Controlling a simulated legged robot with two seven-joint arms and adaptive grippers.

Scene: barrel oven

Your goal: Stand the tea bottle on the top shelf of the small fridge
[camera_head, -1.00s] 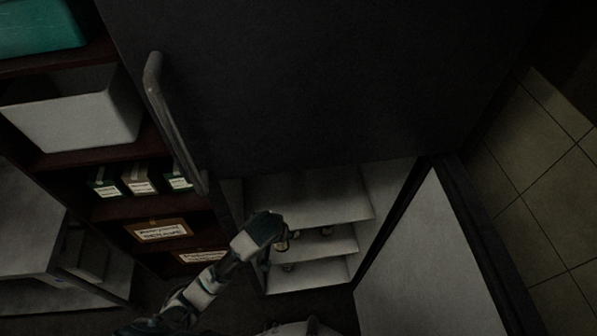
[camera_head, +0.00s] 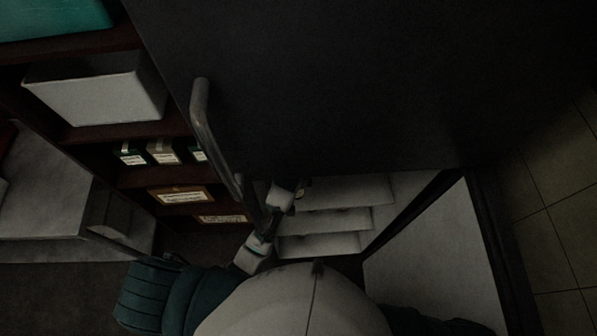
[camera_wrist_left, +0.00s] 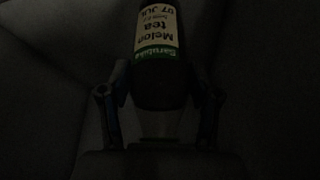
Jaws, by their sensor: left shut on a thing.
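The tea bottle (camera_wrist_left: 158,45) is dark, with a cream and green label reading "Melon tea". In the left wrist view it lies between the two fingers of my left gripper (camera_wrist_left: 160,100), which is shut on it. In the head view my left gripper (camera_head: 296,189) is small and dim at the left side of the small fridge's opening, beside the top shelf (camera_head: 350,191). Only a small yellowish patch of the bottle (camera_head: 301,190) shows there; its tilt and any contact with the shelf cannot be told. My right gripper is out of view.
The small fridge's open door (camera_head: 440,245) stands to the right. Lower shelves (camera_head: 335,220) show below the top one. A large dark panel with a grey handle (camera_head: 203,125) covers the upper middle. A brown shelf unit (camera_head: 130,178) with boxes stands left.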

